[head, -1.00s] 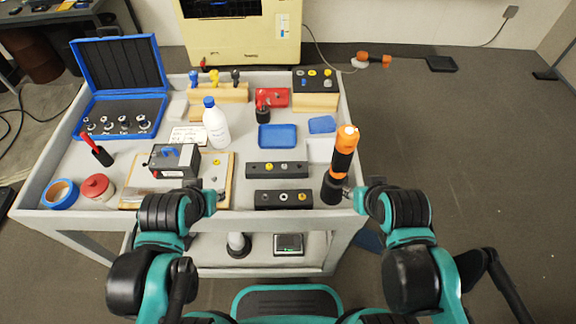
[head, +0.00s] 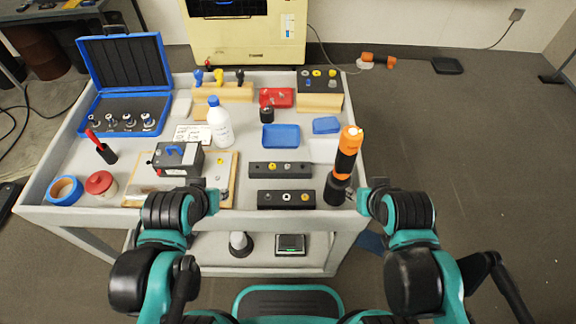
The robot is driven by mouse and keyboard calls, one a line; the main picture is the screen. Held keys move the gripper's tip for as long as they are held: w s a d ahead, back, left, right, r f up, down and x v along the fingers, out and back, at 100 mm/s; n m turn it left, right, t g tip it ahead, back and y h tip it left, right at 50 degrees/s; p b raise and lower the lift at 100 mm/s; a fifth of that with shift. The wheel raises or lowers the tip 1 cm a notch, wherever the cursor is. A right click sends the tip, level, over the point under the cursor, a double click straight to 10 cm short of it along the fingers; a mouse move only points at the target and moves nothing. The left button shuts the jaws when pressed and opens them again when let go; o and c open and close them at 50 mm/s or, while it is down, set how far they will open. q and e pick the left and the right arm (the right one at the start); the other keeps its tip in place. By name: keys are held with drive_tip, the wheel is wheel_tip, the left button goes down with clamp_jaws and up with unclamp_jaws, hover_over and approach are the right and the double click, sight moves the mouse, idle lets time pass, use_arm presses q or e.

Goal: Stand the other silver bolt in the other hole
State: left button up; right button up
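Two black blocks with round holes lie on the cart: a rear block (head: 262,170) and a front block (head: 266,199). The front block shows a silver piece (head: 284,196) and a yellow piece (head: 305,197). At this size I cannot tell which spots are bolts and which are empty holes. My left gripper (head: 219,196) is over the front right corner of the wooden board, left of the front block; its fingertips are unclear. My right gripper (head: 361,199) is at the cart's right edge, beside the orange-and-black tool (head: 346,160).
A grey device with a blue handle (head: 178,160) stands on the wooden board (head: 228,166). A white bottle (head: 219,126), blue trays (head: 281,138) and a red tray (head: 277,97) are behind. An open blue case (head: 119,100) is at the back left.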

use_arm(q)
drive_tip(key=shift+o, duration=0.9)
drive_tip(key=w+d+r+m+g+h+p, duration=0.1)
drive_tip(key=w+d+r+m+g+p, duration=0.45)
drive_tip(key=w+m, duration=0.4)
drive_tip(key=m+g+p, duration=0.2)
drive_tip(key=m+p, duration=0.3)
drive_tip(key=m, duration=0.6)
approach(287, 166)
drive_tip(key=f+b, duration=0.1)
drive_tip(key=f, duration=0.4)
drive_tip(key=f+b, duration=0.1)
drive_tip(key=f, duration=0.1)
drive_tip(key=shift+d+f+b, duration=0.3)
drive_tip(key=shift+d, duration=0.1)
clamp_jaws()
